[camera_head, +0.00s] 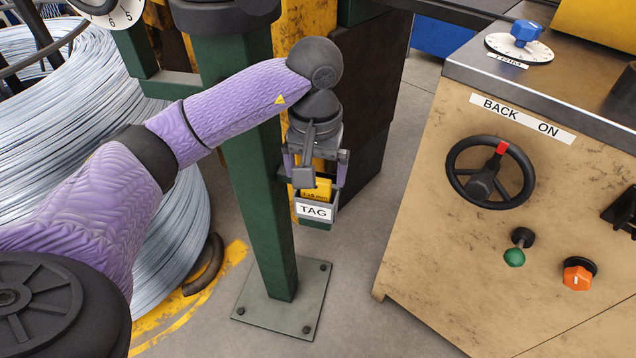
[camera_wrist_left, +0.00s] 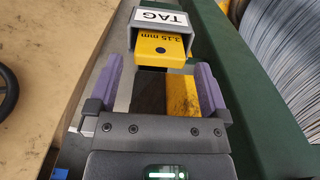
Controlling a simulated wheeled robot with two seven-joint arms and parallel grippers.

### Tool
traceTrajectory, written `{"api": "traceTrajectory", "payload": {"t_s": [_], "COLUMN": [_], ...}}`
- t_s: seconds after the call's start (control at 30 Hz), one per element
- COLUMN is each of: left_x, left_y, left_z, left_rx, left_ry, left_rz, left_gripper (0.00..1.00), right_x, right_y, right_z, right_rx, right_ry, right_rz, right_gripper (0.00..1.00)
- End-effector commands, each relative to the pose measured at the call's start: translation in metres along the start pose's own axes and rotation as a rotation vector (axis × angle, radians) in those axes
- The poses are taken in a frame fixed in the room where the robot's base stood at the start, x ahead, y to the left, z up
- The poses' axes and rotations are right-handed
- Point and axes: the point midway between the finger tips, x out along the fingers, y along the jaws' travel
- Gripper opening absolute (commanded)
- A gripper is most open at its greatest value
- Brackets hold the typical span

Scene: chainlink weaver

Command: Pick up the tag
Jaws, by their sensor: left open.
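The tag (camera_head: 322,190) is a small yellow piece with dark lettering. It stands in a grey-green holder labelled TAG (camera_head: 314,212) beside the green post. The tag also shows in the left wrist view (camera_wrist_left: 162,47), where it reads "3.15 mm" and sticks out of the holder (camera_wrist_left: 188,42). My left gripper (camera_head: 316,176) is open and empty above the holder, pointing down. In the left wrist view, its purple fingers (camera_wrist_left: 158,64) lie on either side of the tag's line, with the tag's exposed end about level with the fingertips. A gap shows on each side. My right gripper is out of view.
The green post (camera_head: 258,190) rises from a bolted floor plate (camera_head: 283,312) close beside the gripper. A large wire coil (camera_head: 60,120) stands at left. A tan cabinet (camera_head: 430,240) with a handwheel (camera_head: 490,139) and knobs stands at right. Grey floor lies between post and cabinet.

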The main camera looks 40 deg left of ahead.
Motion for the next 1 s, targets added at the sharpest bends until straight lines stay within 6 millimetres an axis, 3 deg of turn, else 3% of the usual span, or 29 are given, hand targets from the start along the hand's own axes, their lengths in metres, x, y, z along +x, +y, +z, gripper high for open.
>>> {"api": "traceTrajectory", "payload": {"t_s": [0.03,0.1,0.3,0.7,0.9,1.0], "left_x": [0.02,0.029,0.025,0.025,0.024,0.008], "left_y": [0.0,0.0,0.0,0.0,0.0,0.0], "left_z": [0.0,0.0,0.0,0.0,0.0,0.0], "left_rx": [0.0,0.0,0.0,0.0,0.0,0.0], "left_ry": [-0.008,-0.006,0.0,0.0,0.001,0.005], "left_rz": [-0.003,-0.001,0.0,0.0,0.001,0.003], "left_gripper": [1.0,1.0,1.0,0.15,0.15,0.15], "right_x": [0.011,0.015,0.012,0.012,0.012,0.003], "right_y": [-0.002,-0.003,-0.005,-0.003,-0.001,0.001], "right_z": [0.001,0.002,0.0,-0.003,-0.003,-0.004], "right_rx": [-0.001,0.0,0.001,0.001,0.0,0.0], "right_ry": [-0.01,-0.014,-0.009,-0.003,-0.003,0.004], "right_rz": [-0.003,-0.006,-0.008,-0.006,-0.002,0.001], "right_gripper": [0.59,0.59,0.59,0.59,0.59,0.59]}}
